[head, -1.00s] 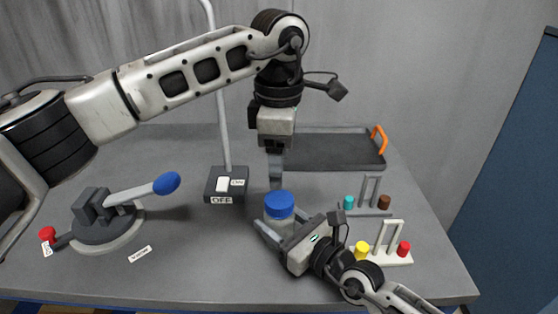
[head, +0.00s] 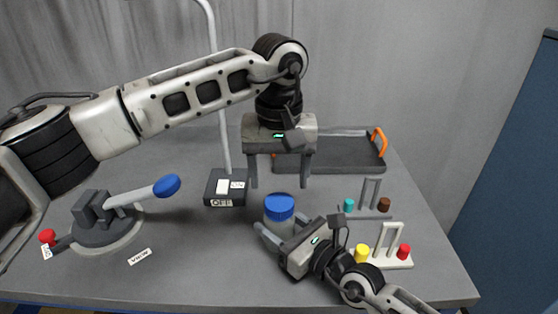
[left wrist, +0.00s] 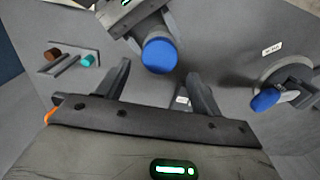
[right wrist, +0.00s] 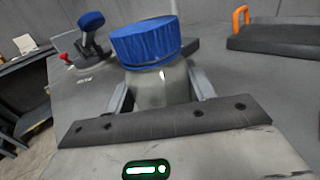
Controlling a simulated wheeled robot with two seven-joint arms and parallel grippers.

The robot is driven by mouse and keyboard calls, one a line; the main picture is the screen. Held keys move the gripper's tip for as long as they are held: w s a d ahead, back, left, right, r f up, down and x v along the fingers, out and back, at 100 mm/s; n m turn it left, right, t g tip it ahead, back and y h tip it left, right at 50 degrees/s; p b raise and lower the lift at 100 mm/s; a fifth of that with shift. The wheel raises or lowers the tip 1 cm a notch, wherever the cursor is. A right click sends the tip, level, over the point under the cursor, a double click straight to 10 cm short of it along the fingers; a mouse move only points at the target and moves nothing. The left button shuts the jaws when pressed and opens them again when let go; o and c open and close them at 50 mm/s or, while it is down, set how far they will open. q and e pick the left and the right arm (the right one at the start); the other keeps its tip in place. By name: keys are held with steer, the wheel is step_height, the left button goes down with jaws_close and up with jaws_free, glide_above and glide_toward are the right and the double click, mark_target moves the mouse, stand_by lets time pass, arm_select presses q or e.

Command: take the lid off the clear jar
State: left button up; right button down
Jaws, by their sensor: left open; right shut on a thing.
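The clear jar (right wrist: 160,85) stands upright on the grey table with its blue lid (right wrist: 146,43) on top. The lid also shows in the head view (head: 279,207) and the left wrist view (left wrist: 159,54). My right gripper (head: 272,239) is shut on the jar's body, one finger on each side, below the lid. My left gripper (head: 280,184) is open and empty, pointing down, above and slightly behind the lid. In the left wrist view the lid lies beyond and between its two spread fingers (left wrist: 160,90), apart from them.
A switch box (head: 225,187) with a pole stands left of the jar. A blue-knobbed lever (head: 140,195) is at the left. Two small racks with coloured plugs (head: 368,202) (head: 384,250) are at the right. A dark tray (head: 330,155) with orange handles is behind.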

mark_target(279, 201)
arm_select(q)
steer(key=shift+f, duration=2.7)
